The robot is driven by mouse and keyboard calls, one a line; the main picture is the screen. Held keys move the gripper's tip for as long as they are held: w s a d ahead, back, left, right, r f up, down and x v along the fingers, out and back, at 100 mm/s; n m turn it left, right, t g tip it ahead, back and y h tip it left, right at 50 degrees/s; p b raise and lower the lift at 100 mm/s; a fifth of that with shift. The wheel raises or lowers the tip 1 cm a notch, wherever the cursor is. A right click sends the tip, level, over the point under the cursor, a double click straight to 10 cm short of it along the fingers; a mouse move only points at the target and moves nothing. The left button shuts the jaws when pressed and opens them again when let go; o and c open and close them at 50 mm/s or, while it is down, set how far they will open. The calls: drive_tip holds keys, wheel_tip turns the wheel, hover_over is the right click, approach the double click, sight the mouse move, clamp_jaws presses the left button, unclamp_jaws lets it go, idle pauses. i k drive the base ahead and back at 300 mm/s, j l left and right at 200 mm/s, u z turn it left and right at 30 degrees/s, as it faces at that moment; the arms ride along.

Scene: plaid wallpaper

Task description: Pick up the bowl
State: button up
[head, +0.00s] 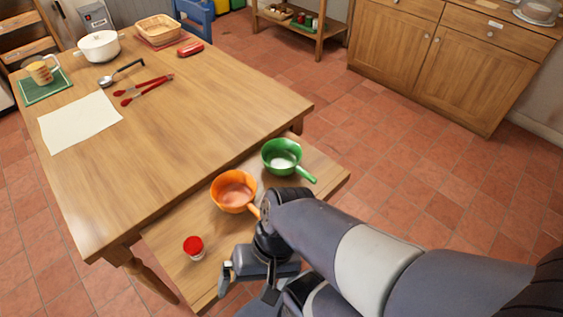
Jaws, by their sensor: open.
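Two bowl-like vessels with handles stand on a low wooden bench (317,193) beside the table. One is an orange bowl (233,190), with its handle pointing down-right towards my arm. The other is a green bowl (282,156) with a pale inside, behind and to the right of the orange one. A white round bowl or pot (99,46) stands on the far part of the table. My gripper (248,288) is open, at the bench's near end, below the orange bowl in the picture and apart from it. My arm covers the end of the orange handle.
A small red-lidded jar (194,247) stands on the bench left of my gripper. The wooden table (200,110) holds red tongs (146,90), a ladle (121,73), paper (79,122), a mug (42,70) and a basket (157,29). Tiled floor lies open to the right, before a cabinet (440,60).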

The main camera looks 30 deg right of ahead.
sight(280, 157)
drive_tip(key=k+l+z, duration=0.1)
drive_tip(key=l+z, duration=0.55)
drive_tip(key=z, duration=0.15)
drive_tip(key=l+z, duration=0.4)
drive_tip(key=k+j, duration=0.05)
